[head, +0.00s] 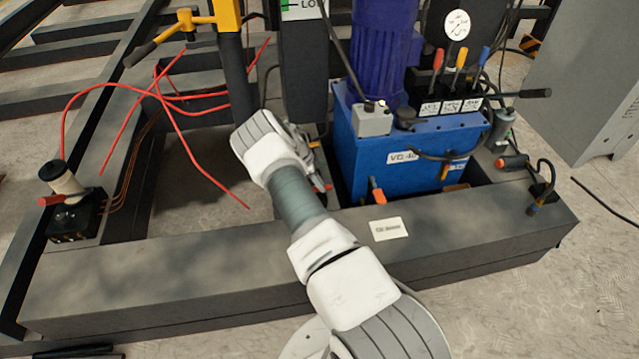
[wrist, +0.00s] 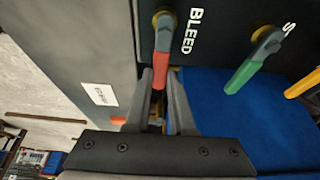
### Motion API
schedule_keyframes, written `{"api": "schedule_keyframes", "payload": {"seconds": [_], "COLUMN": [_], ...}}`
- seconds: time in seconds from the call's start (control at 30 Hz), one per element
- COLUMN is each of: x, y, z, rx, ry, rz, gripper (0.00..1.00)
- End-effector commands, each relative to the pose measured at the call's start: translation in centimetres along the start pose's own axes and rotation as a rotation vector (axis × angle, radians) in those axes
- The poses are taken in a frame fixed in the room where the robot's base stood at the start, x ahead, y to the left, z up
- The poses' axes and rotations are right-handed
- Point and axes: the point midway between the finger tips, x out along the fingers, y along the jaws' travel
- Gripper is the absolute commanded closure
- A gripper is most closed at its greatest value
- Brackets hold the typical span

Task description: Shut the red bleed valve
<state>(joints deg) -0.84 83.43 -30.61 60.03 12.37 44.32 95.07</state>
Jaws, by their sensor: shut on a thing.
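The red bleed valve handle (wrist: 164,45) hangs from a brass-coloured pivot beside the word BLEED on a dark panel in the wrist view. It points down the picture, towards my gripper. My gripper (wrist: 160,78) has one finger on each side of the handle's free end and is shut on it. In the head view my arm reaches in beside the blue power unit, and it hides most of the gripper and the valve panel.
A green valve handle (wrist: 253,63) and a yellow handle (wrist: 304,84) sit right of the red one. The blue tank (head: 385,160) stands close right of my arm. Red hoses (head: 190,145) loop on the left. A dark beam (head: 150,270) crosses in front.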

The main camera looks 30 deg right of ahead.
Motion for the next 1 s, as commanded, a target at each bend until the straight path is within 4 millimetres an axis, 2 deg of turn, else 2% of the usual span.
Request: {"api": "schedule_keyframes", "payload": {"seconds": [0.03, 0.17, 0.2, 0.47, 0.57, 0.77, 1.0], "x": [0.1, 0.1, 0.1, 0.0, -0.6, -4.3, -10.3], "y": [0.1, 0.1, 0.1, 0.1, 0.0, 0.0, 0.0], "z": [0.0, 0.0, 0.0, 0.0, 0.0, -0.1, -0.1], "rx": [0.001, 0.001, 0.001, 0.0, 0.0, -0.001, 0.0], "ry": [0.0, 0.0, 0.0, 0.0, 0.0, -0.001, -0.001], "rz": [0.004, 0.003, 0.003, 0.002, 0.001, 0.0, -0.001], "gripper": [0.73, 0.5, 0.47, 0.47, 0.47, 0.47, 0.47]}}
